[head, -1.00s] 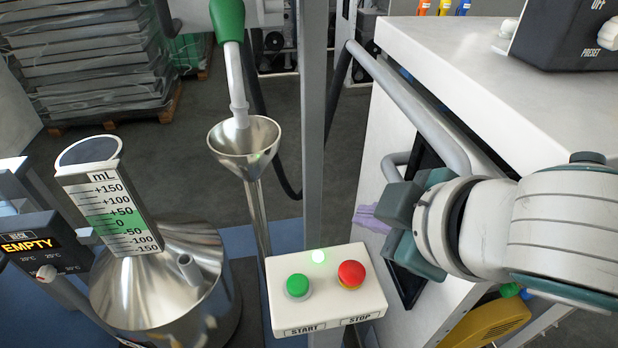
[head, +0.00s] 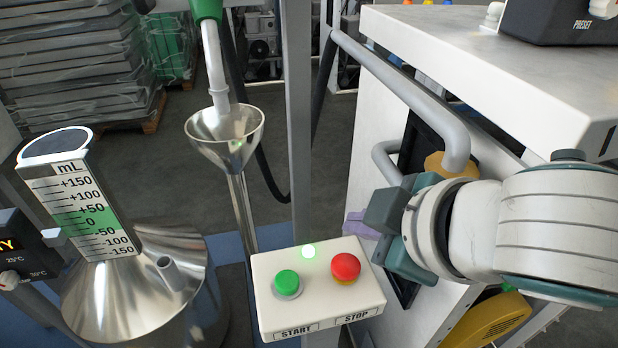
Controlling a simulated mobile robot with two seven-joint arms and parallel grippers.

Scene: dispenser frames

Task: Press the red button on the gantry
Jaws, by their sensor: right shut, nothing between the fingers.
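The red button (head: 345,267) is a round mushroom cap with a yellow base, above the STOP label on a white control box (head: 313,307). The box is fixed by a grey upright post (head: 300,120). My right gripper (head: 385,226) comes in from the right, its fingers shut and empty. In the picture it is up and to the right of the red button, apart from it. My left gripper is not in view.
A steel funnel (head: 226,132) under a green-handled nozzle (head: 213,60) stands behind the box. A steel vessel (head: 130,310) with an mL scale (head: 82,215) is at left. A white cabinet (head: 500,75) with a grey rail (head: 400,90) borders my right arm.

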